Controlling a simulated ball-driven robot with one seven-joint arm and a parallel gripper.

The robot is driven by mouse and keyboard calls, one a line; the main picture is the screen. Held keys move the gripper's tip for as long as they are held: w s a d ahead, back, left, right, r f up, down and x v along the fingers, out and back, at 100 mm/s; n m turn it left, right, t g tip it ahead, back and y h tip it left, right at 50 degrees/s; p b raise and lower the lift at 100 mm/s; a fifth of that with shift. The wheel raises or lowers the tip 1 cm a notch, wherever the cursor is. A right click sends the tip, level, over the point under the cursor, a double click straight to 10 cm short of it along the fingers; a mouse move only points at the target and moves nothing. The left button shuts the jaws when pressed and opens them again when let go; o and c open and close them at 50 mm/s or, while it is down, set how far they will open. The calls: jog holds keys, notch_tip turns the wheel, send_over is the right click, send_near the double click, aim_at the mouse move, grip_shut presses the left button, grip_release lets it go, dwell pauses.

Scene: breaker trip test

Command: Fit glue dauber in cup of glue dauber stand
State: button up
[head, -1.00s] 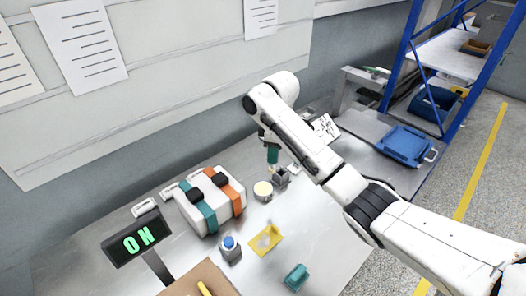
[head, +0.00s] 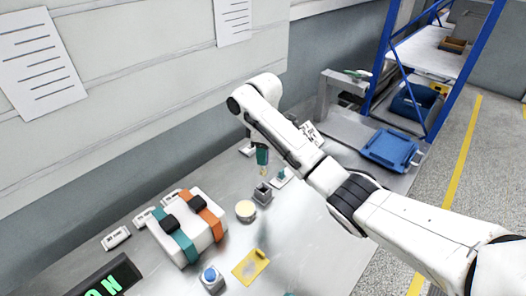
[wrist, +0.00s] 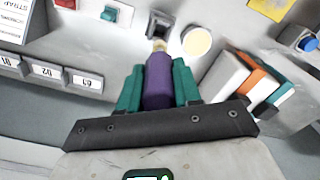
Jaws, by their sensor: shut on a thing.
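The glue dauber (wrist: 158,82) has a purple handle and a pale yellowish tip. My gripper (wrist: 158,66), with teal fingers, is shut on its handle; the gripper also shows in the head view (head: 262,155). The dauber's tip (head: 264,172) points down, just above the grey square glue dauber stand (head: 262,193). The stand has a dark open cup on top and also shows in the wrist view (wrist: 158,22), just beyond the tip. A small gap shows between tip and cup in the head view. The fingers hide the handle's sides.
A round cream-topped pot (head: 245,211) stands close beside the stand. A white case with teal and orange straps (head: 190,230), a blue-button box (head: 211,278) and a yellow plate (head: 251,267) lie nearer. A small teal switch (wrist: 112,14) is near the stand.

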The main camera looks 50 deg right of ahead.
aim_at(263, 169)
jog(key=shift+f+b, duration=1.45)
jog(key=shift+f, duration=1.4)
jog(key=shift+p, duration=0.95)
jog(key=shift+f+b, duration=1.6)
jog(key=shift+f, duration=1.4)
jog(key=o, duration=1.1)
notch_tip(263, 169, up, 11)
jog(key=shift+f, duration=0.15)
